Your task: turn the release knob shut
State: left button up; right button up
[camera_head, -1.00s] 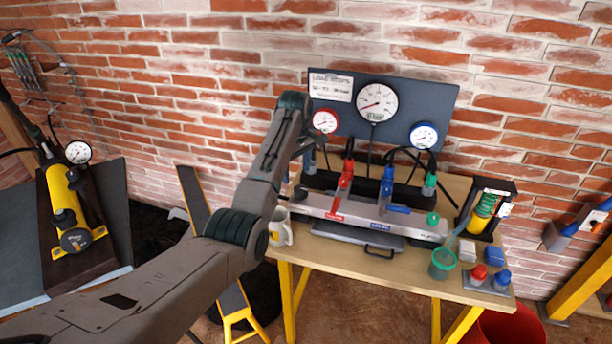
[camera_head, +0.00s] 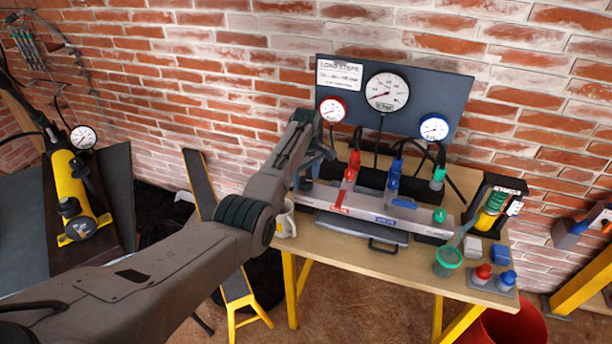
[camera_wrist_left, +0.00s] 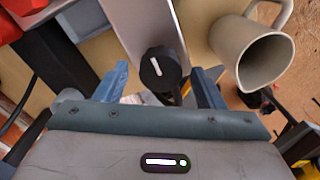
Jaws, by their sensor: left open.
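The release knob (camera_wrist_left: 160,69) is a round black knob with a white line on its face, at the end of the light grey manifold bar (camera_wrist_left: 148,20) in the left wrist view. Its line runs nearly straight up the picture, leaning slightly left. My left gripper (camera_wrist_left: 160,78) is open, with one blue-grey finger on each side of the knob and a gap on both sides. In the head view my left gripper (camera_head: 304,178) is at the left end of the bar (camera_head: 385,213) and hides the knob there. My right gripper is in neither view.
A pale mug (camera_head: 287,221) stands close by the left gripper; it also shows in the left wrist view (camera_wrist_left: 262,52). Red (camera_head: 348,180) and blue (camera_head: 393,178) valves stand on the bar. A gauge panel (camera_head: 440,95) rises behind.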

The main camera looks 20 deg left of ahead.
pick_arm(q)
jog(key=shift+s+f, duration=0.1)
jog(key=shift+f, duration=0.1)
jog(key=c, duration=1)
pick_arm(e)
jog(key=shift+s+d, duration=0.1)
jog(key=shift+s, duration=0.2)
